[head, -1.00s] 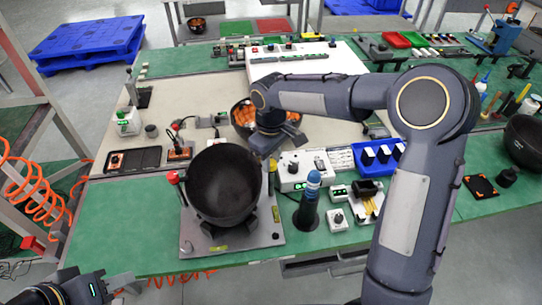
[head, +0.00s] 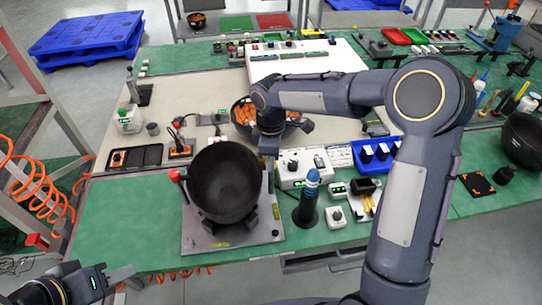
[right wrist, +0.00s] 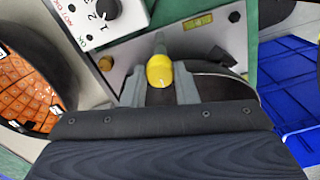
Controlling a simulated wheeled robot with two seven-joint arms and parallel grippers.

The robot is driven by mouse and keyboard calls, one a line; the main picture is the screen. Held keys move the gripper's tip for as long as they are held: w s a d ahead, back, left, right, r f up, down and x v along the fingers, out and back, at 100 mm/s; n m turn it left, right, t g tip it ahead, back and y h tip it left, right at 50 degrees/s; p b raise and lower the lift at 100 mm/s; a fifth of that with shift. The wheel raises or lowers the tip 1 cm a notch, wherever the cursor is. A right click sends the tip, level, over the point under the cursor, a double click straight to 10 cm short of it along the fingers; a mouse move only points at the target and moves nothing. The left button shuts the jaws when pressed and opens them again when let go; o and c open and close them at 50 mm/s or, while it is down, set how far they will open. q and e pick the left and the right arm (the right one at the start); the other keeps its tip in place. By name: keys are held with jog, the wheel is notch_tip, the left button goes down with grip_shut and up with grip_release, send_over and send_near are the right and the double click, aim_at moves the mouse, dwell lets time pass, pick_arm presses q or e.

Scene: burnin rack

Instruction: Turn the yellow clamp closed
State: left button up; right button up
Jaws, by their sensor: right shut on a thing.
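The yellow clamp (right wrist: 160,71) shows in the right wrist view as a rounded yellow handle tip on a metal stem. My right gripper (right wrist: 159,84) has its two grey fingers on either side of the tip, shut on it. In the head view the right gripper (head: 268,146) points down at the far right side of the dark bowl (head: 225,180), and the clamp is hidden there. The bowl sits on a grey fixture plate (head: 202,236). My left gripper (head: 124,279) is open and empty at the lower left, off the table.
A red-knobbed clamp (head: 175,175) stands left of the bowl. A white control box (head: 300,168), a dark cylinder with a blue top (head: 307,205) and a blue bin (head: 368,166) stand to the right. The green front-left table is clear.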

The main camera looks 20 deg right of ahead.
dwell(0.3)
jog(key=o, duration=1)
notch_tip(320, 180, up, 7)
jog(key=shift+r+b, duration=0.2)
jog(key=shift+b, duration=0.15)
jog(key=shift+r, duration=0.25)
